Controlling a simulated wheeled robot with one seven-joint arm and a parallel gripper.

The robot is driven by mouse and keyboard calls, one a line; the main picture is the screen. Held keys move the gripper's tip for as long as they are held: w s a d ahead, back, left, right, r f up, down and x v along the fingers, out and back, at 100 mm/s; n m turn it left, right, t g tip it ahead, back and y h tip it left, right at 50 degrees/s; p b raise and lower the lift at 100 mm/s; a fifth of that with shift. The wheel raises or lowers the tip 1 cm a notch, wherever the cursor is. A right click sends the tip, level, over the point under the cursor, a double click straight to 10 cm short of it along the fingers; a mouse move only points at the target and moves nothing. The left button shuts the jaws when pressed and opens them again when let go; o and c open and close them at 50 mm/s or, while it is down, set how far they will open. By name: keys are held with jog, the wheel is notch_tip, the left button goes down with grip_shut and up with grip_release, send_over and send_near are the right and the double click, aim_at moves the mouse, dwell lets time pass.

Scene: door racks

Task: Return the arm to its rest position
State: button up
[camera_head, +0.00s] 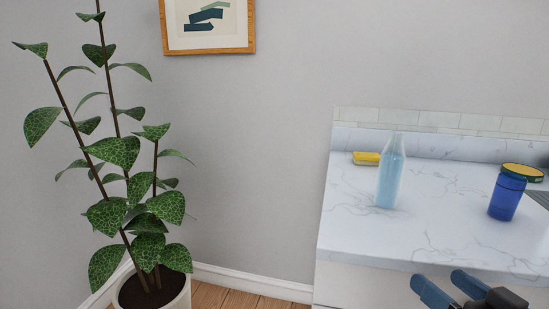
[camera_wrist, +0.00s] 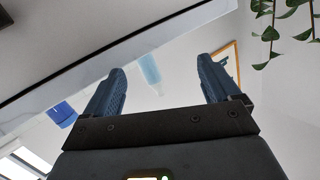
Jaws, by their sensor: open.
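My gripper (camera_head: 447,289) shows at the bottom right of the head view, at the front edge of the counter. Its two blue fingers are spread apart with nothing between them. In the wrist view my gripper (camera_wrist: 163,88) is also open and empty, and the picture there is tilted and upside down. Most of my arm is out of the head view.
A marble counter (camera_head: 350,225) holds a light blue bottle (camera_head: 390,175), a dark blue jar (camera_head: 507,195), a yellow sponge-like item (camera_head: 366,158) and a green-yellow lid or tin (camera_head: 523,171). A potted plant (camera_head: 145,225) stands left. Floor between is clear.

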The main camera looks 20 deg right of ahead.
jog(key=s+a+f+m+g+h+p, duration=0.1)
jog(key=s+a+f+g, duration=0.1)
jog(key=s+a+f, duration=0.65)
jog(key=s+a+r+n+y, duration=0.1)
jog(key=s+a, duration=0.3)
jog(key=s, duration=0.4)
jog(key=s+a+r+n+y+p, duration=0.1)
jog(key=s+a+r+n, duration=0.2)
jog(key=s, duration=0.5)
jog(key=shift+a+r, duration=0.2)
jog(key=shift+a, duration=0.35)
